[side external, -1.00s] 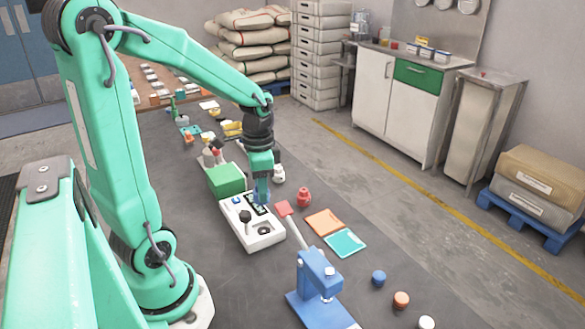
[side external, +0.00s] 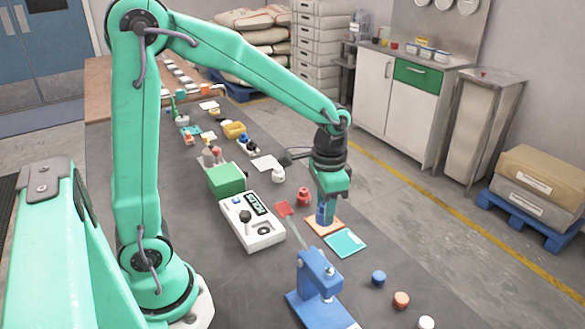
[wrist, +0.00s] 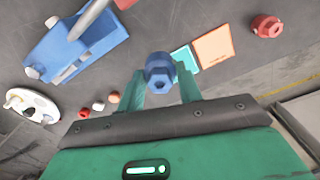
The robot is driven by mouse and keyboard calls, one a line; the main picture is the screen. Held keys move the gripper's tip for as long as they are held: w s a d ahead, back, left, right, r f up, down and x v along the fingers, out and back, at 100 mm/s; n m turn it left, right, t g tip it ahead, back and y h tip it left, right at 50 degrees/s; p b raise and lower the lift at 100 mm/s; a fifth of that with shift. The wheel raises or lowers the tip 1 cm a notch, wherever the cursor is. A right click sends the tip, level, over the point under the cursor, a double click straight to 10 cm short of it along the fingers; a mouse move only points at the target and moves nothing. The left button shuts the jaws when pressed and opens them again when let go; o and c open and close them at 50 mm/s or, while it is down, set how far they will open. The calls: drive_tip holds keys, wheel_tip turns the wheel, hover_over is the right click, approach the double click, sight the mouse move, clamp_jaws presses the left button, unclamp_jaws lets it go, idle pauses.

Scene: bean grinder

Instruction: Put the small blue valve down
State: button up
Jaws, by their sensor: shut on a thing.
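My gripper (side external: 326,206) is shut on the small blue valve (side external: 325,215), gripping it from above and pointing down. In the side view the valve covers part of the orange pad (side external: 313,228); I cannot tell whether it touches the pad. In the wrist view the blue valve (wrist: 159,70) sits between the two fingers (wrist: 160,86), with its hexagonal end facing the camera. The orange pad (wrist: 214,47) and teal pad (wrist: 184,58) lie on the table beyond it.
A red valve (side external: 303,196) stands behind the orange pad, and a teal pad (side external: 345,243) lies in front. A blue lever press (side external: 318,275) with a red-tipped handle (side external: 284,210) stands nearby. A white panel box (side external: 252,236) is left. Several round caps (side external: 379,278) lie front right.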

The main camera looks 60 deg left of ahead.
drive_tip(key=w+d, duration=0.1)
drive_tip(key=d, duration=0.8)
drive_tip(key=shift+w+f, duration=0.25)
drive_tip(key=shift+a, duration=0.1)
hover_over(345, 242)
wheel_tip(345, 242, down, 7)
drive_tip(key=shift+f, duration=2)
drive_tip(key=shift+f, duration=0.15)
drive_tip(key=o, duration=1.1)
